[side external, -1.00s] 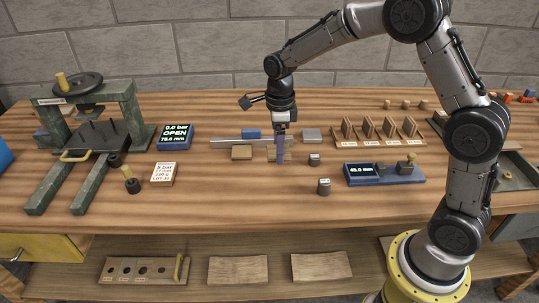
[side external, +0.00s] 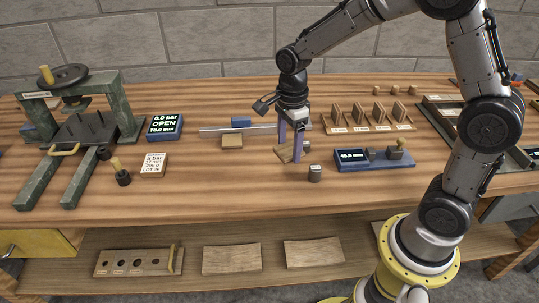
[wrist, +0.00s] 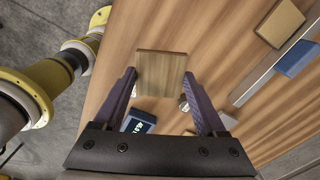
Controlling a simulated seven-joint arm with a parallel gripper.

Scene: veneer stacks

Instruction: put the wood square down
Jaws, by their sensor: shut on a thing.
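My gripper (side external: 290,150) is shut on the wood square (side external: 289,153), a thin tan plate held by its edges between two purple fingers. In the side external view it hangs tilted, apparently a little above the table. In the wrist view the wood square (wrist: 162,70) lies between the fingertips of my gripper (wrist: 160,78), reaching out past them. It hides part of the table beneath it.
A small dark cylinder (side external: 315,173) and a blue gauge (side external: 375,158) stand close on the right. A tan block (side external: 232,142) and a blue block (side external: 241,122) sit by a metal rail (side external: 212,130). A green press (side external: 130,105) stands at left. A wooden rack (side external: 372,124) holds upright pieces.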

